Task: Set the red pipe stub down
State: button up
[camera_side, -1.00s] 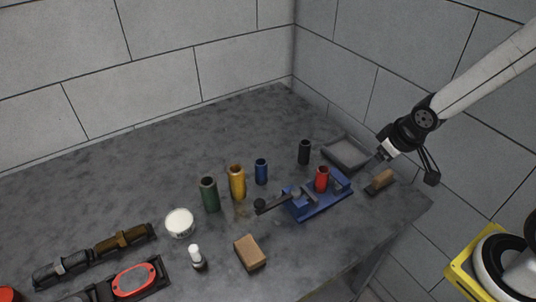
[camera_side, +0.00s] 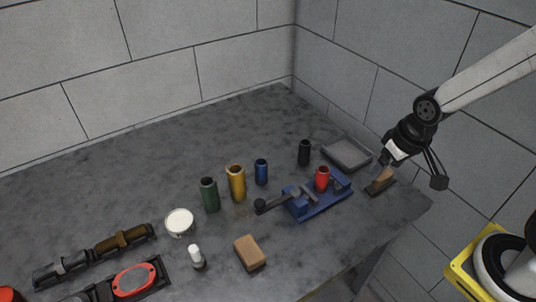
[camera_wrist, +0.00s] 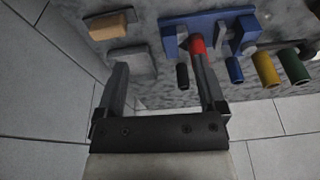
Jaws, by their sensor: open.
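The red pipe stub (camera_side: 322,180) stands upright in the blue vise (camera_side: 318,205) near the table's right side. In the wrist view the red stub (camera_wrist: 197,44) shows at the vise (camera_wrist: 222,20), partly behind one finger. My gripper (camera_side: 380,167) is above and to the right of the vise, near the wooden-handled brush, apart from the stub. In the wrist view my gripper (camera_wrist: 160,66) has its fingers wide apart with nothing between them held. Whether the vise jaws clamp the stub is too small to tell.
Black (camera_side: 304,152), blue (camera_side: 261,172), yellow (camera_side: 237,183) and green (camera_side: 209,195) tubes stand around the vise. A wooden block (camera_side: 249,252) and white tub (camera_side: 180,222) lie left. The back table is clear.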

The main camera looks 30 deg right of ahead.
jog(key=w+m, duration=0.1)
jog(key=m, duration=0.1)
jog(key=m+g, duration=0.2)
jog(key=m, duration=1.4)
send_over(324, 169)
jog(key=s+d, duration=0.1)
notch_tip(324, 169, down, 3)
jog(key=shift+r, duration=0.1)
jog(key=shift+w+a+f+m+g, duration=0.35)
jog(key=shift+w+m, duration=0.2)
jog(key=shift+m, duration=0.45)
jog(key=shift+f, duration=1.35)
jog(key=shift+a+f, duration=0.15)
jog(key=shift+f, duration=2.4)
